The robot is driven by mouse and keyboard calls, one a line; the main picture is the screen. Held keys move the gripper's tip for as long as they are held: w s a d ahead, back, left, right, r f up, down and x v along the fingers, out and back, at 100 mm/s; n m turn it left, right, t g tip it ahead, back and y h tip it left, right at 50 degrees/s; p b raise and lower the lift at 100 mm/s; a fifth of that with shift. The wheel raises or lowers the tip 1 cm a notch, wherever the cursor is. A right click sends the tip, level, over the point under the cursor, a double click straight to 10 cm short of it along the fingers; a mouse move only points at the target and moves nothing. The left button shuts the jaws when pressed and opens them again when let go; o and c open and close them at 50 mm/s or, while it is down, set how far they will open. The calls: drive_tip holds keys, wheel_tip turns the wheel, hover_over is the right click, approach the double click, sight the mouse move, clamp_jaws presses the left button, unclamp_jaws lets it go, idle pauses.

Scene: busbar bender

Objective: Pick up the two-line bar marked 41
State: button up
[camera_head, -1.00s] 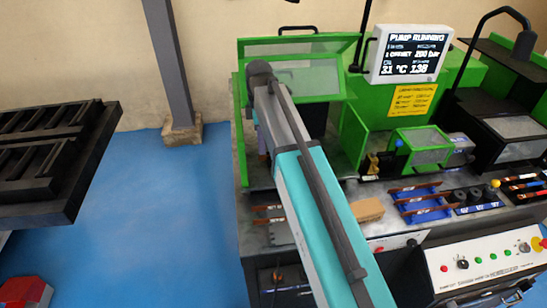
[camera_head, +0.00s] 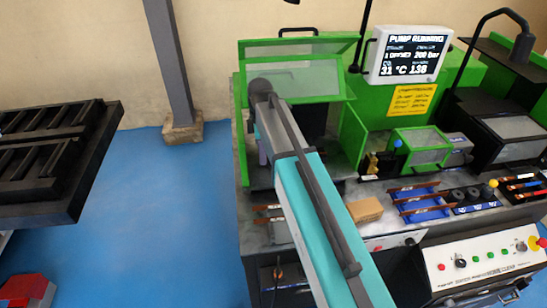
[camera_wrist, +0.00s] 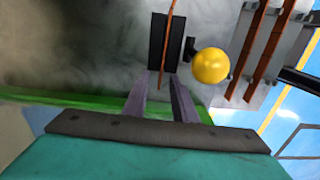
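Just beyond the fingertips a thin copper bar (camera_wrist: 168,35) stands on edge over a dark block (camera_wrist: 156,40). Two more copper bars (camera_wrist: 264,50) lie side by side on a light rack at the right. In the head view my arm hides most of the gripper, and copper bar ends (camera_head: 267,208) show left of the arm. Several copper bars (camera_head: 416,198) also lie across a blue tray (camera_head: 431,214). I cannot read a 41 or line marks on any bar.
A yellow ball knob (camera_wrist: 210,65) is close to the right of the fingers. A green guard frame (camera_head: 242,125) surrounds the gripper's area. A tan block (camera_head: 367,210) lies on the bench, and a control panel (camera_head: 490,258) is at the front right.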

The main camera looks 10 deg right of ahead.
clamp_jaws()
drive_tip(key=shift+r, duration=0.15)
idle(0.4)
wheel_tip(320, 180, up, 18)
drive_tip(key=b, duration=0.3)
idle(0.4)
idle(0.6)
